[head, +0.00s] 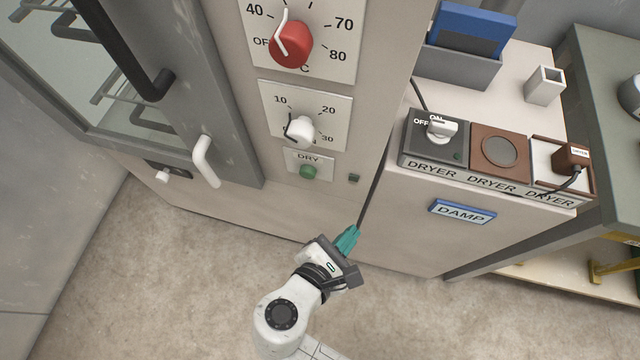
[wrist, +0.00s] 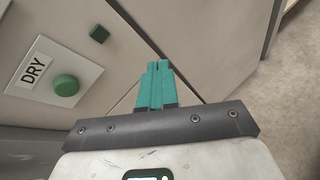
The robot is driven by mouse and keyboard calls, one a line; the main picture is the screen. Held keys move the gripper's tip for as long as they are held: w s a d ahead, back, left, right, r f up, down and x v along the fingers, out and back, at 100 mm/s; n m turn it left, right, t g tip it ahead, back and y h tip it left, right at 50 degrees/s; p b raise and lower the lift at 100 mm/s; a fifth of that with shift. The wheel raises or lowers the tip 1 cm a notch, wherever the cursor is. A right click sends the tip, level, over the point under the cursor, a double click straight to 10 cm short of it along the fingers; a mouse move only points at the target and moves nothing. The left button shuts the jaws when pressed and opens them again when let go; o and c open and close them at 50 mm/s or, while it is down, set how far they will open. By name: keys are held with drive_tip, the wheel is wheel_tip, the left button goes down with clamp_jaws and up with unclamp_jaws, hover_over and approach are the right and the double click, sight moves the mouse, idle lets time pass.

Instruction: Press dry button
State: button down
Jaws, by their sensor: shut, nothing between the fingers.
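The round green dry button (head: 309,172) sits on a pale plate (head: 322,159) marked DRY, low on the cabinet front in the head view. It also shows at the left of the wrist view (wrist: 66,85), beside its DRY label (wrist: 33,71). My gripper (head: 354,231) has teal fingers closed together with nothing between them. In the head view it is below and to the right of the button. In the wrist view the fingertips (wrist: 158,64) are to the right of the button, apart from it.
A small dark green square (head: 353,179) is on the panel right of the button. Above are a white-pointer dial (head: 300,129) and a red dial (head: 291,45). A white door handle (head: 206,161) sticks out at the left. A dryer switch box (head: 436,143) stands at the right.

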sight(307, 176)
drive_tip(key=s+a+r+n+t+y, duration=0.1)
drive_tip(key=a+n+t, duration=0.2)
drive_tip(key=a, duration=0.3)
drive_tip(key=s+a+r+n+t+y+b, duration=0.1)
drive_tip(key=s+a+r+n+t, duration=0.1)
drive_tip(key=a+n, duration=0.3)
drive_tip(key=shift+s+a+n+t+y, duration=0.2)
drive_tip(key=shift+a+n+t+y, duration=0.1)
drive_tip(key=shift+a+t, duration=0.6)
drive_tip(key=shift+w, duration=0.1)
drive_tip(key=b+x, duration=0.1)
drive_tip(key=x, duration=1.2)
drive_tip(key=shift+w+d+f, duration=0.1)
drive_tip(key=shift+w, duration=0.1)
drive_tip(key=shift+w+d, duration=0.1)
drive_tip(key=shift+w, duration=0.1)
